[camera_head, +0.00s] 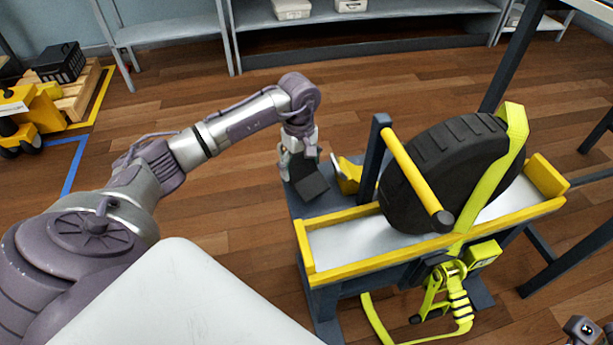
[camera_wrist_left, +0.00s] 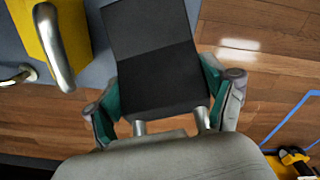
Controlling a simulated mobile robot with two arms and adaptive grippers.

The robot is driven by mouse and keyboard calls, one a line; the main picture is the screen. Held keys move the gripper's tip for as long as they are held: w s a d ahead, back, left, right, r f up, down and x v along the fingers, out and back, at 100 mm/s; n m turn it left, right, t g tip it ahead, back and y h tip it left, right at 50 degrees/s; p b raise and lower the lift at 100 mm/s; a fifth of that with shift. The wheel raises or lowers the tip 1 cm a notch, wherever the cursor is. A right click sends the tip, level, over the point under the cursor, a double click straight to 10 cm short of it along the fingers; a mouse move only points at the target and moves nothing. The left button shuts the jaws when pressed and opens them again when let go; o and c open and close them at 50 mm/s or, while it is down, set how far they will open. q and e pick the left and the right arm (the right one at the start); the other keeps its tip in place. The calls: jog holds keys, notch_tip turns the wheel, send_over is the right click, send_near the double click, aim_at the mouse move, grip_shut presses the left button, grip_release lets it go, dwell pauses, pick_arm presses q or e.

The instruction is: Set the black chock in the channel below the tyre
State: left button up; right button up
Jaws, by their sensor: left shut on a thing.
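The black chock (camera_head: 311,184) is a dark wedge held in my left gripper (camera_head: 302,158). In the left wrist view the chock (camera_wrist_left: 155,60) sits between the teal finger pads, which press on its sides. In the head view it hangs left of the tyre, over or near the grey shelf behind the channel's left end; whether it touches the shelf I cannot tell. The black tyre (camera_head: 420,175) stands upright in the pale channel (camera_head: 350,236) with yellow edges. The channel floor left of the tyre is bare.
A dark post (camera_head: 375,155) with a yellow bar (camera_head: 410,168) stands beside the tyre. A yellow block with a metal handle (camera_head: 348,176) is close to the chock. A lime strap (camera_head: 487,182) crosses the tyre to a ratchet (camera_head: 450,288). Open floor lies left.

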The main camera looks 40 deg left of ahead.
aim_at(306, 174)
pick_arm(q)
jog(key=shift+w+d, duration=0.5)
jog(key=shift+w, duration=0.15)
jog(key=shift+f+b, duration=0.95)
jog(key=shift+f, duration=0.75)
jog(key=shift+f, duration=0.15)
jog(key=o, duration=1.3)
